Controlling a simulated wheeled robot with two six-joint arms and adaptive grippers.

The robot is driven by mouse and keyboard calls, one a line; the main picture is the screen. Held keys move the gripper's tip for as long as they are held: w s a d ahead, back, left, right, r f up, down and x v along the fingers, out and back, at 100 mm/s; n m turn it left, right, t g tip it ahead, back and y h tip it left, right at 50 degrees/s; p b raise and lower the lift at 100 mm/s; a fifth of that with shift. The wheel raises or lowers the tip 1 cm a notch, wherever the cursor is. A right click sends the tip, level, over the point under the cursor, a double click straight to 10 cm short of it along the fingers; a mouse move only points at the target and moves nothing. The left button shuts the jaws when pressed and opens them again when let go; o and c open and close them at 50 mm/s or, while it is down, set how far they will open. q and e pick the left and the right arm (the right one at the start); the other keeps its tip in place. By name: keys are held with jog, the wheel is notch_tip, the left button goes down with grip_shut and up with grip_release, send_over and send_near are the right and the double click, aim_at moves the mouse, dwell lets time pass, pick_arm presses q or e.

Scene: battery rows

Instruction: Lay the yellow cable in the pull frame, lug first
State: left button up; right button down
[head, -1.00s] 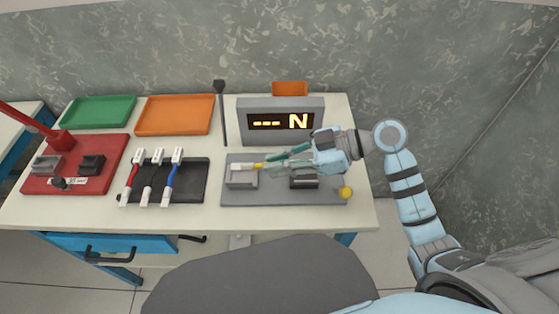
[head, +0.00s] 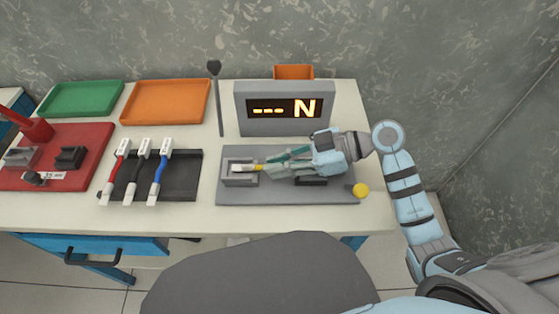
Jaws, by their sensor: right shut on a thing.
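My right gripper (head: 284,163) reaches in from the right over the grey pull frame (head: 286,194) and is shut on the yellow cable (head: 256,167). The cable's pale end (head: 240,167) points left and lies at the grey block (head: 240,181) on the frame's left side. I cannot tell whether it rests in the block or just above it. The cable's other end is hidden by the gripper. A dark clamp block (head: 311,181) on the right of the frame is partly covered by my gripper. My left gripper does not show.
Red, black and blue cables lie on a black holder (head: 184,188). A red press base (head: 85,177), green tray (head: 80,99) and orange tray (head: 166,101) are further left.

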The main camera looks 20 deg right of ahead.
jog(key=shift+s+r, duration=0.1)
jog(key=shift+s, duration=0.05)
jog(key=c, duration=1.5)
grip_release()
